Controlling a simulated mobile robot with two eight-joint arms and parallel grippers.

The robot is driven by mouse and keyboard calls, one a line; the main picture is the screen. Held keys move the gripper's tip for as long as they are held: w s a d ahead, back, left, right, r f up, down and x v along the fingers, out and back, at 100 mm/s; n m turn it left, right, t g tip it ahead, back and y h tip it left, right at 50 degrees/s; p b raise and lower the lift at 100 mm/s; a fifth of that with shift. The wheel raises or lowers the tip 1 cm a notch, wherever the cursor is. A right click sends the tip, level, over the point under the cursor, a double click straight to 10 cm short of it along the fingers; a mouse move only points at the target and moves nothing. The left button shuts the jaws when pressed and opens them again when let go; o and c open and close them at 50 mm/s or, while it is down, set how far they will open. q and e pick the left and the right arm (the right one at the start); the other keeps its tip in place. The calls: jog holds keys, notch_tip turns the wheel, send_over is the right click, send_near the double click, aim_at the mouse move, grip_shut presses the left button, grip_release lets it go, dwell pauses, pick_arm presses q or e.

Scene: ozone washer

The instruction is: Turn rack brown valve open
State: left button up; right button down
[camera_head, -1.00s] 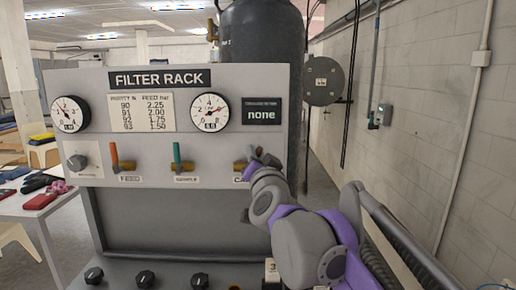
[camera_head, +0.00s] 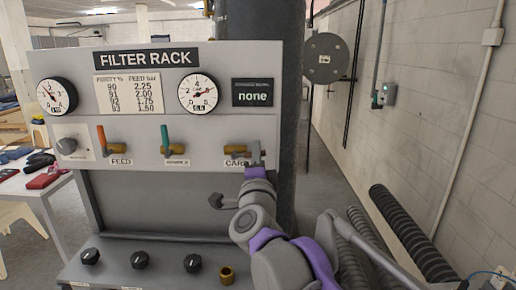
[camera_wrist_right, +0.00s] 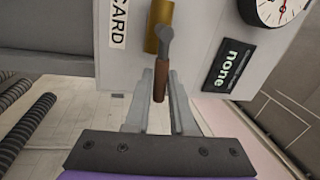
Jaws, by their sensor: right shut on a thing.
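The filter rack (camera_head: 150,185) faces me. Its brown valve (camera_head: 236,150) sits at the right of the valve row, above a partly hidden label starting "CAR". My right gripper (camera_head: 255,155) is at this valve, its arm coming up from below. In the right wrist view, a brass body (camera_wrist_right: 158,25) carries a grey lever with a brown handle (camera_wrist_right: 160,82). The handle lies between the fingers of the right gripper (camera_wrist_right: 160,90), which are shut on it. The handle points to the rack's right, roughly in line with the brass body. My left gripper is out of view.
An orange-handled valve (camera_head: 102,140) and a green-handled valve (camera_head: 166,142) stand left, handles upright. The screen (camera_head: 252,93) reads "none". Black knobs (camera_head: 139,260) and a brass fitting (camera_head: 227,274) line the lower ledge. A dark tank (camera_head: 255,30) stands behind; a wall (camera_head: 450,110) is at right.

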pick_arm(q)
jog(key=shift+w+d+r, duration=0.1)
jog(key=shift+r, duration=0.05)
pick_arm(e)
jog(key=shift+f+m, duration=0.3)
jog(key=shift+m, duration=0.5)
jog(key=c, duration=0.8)
grip_release()
jog(key=shift+o, duration=0.2)
jog(key=shift+s+f, duration=0.1)
jog(key=shift+s+f, duration=0.1)
jog(key=shift+s, duration=0.2)
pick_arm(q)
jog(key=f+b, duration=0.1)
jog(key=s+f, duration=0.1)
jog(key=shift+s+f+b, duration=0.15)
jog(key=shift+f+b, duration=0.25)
pick_arm(e)
jog(key=s+f, duration=0.1)
jog(key=s, duration=0.9)
jog(key=shift+f, duration=0.4)
jog(key=shift+w, duration=0.1)
